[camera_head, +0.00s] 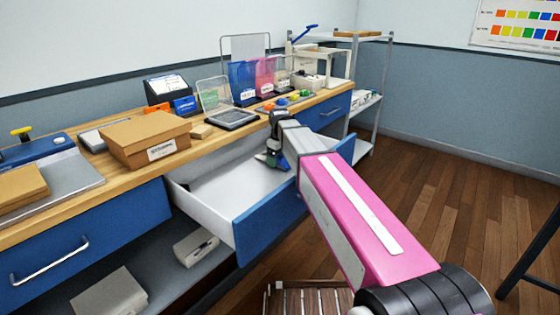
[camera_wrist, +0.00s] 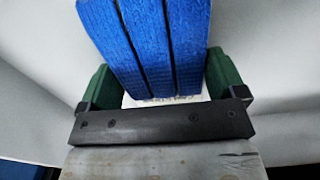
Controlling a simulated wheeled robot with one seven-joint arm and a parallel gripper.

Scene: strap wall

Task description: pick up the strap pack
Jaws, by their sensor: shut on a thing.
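The strap pack (camera_wrist: 145,45), several blue woven bands side by side, fills the upper middle of the wrist view. A white label with dark print shows at its near end. My gripper (camera_wrist: 157,82) is shut on the strap pack, with a green finger on each side of it. In the head view my gripper (camera_head: 272,160) is inside the open drawer (camera_head: 222,190), near its back right part.
The drawer's blue front (camera_head: 268,222) stands out from the wooden counter (camera_head: 200,150). On the counter are a cardboard box (camera_head: 146,138), a tablet-like device (camera_head: 232,119) and upright coloured folders (camera_head: 252,82). A metal shelf rack (camera_head: 372,95) stands at the back. Open wooden floor lies to the right.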

